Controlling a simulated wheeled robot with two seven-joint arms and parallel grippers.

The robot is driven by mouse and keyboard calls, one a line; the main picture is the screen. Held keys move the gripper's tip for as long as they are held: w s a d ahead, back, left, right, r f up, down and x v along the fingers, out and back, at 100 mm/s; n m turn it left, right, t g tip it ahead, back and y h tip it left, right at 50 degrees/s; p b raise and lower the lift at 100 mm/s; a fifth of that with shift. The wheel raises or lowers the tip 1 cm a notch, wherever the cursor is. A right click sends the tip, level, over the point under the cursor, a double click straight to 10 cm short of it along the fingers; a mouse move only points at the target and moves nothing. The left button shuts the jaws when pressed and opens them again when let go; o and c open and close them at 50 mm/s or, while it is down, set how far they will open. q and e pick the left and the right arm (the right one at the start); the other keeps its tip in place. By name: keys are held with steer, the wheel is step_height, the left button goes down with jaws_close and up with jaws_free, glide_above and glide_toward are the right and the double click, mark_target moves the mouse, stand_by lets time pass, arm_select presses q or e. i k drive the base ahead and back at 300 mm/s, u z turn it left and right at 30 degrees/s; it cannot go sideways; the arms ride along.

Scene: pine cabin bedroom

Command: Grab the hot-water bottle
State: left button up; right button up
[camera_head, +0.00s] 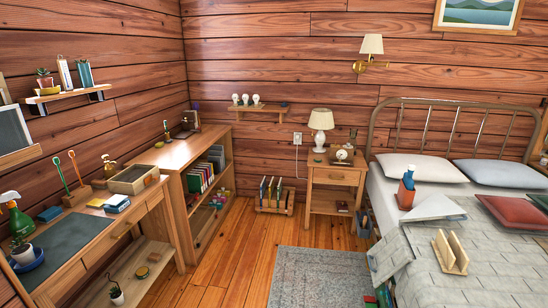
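I cannot pick out a hot-water bottle for certain. The nearest match is a small blue bottle-like thing with a red lower part (407,188), upright on the bed (480,265) near its left edge, in front of the white pillow (424,167). It is too small to tell whether it is a hot-water bottle or a spray bottle. Neither of my grippers shows in the head view.
A pale open book-like thing (437,207) and a wooden holder (450,252) lie on the bed. A nightstand (334,178) with a lamp (321,128) stands left of it. The floor (233,250) between desk (70,240) and rug (320,278) is clear.

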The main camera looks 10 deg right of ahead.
mark_target(408, 180)
steer(key=i, duration=2.5)
steer(key=z, duration=3.15)
steer(key=i, duration=0.5)
steer(key=u, duration=0.05)
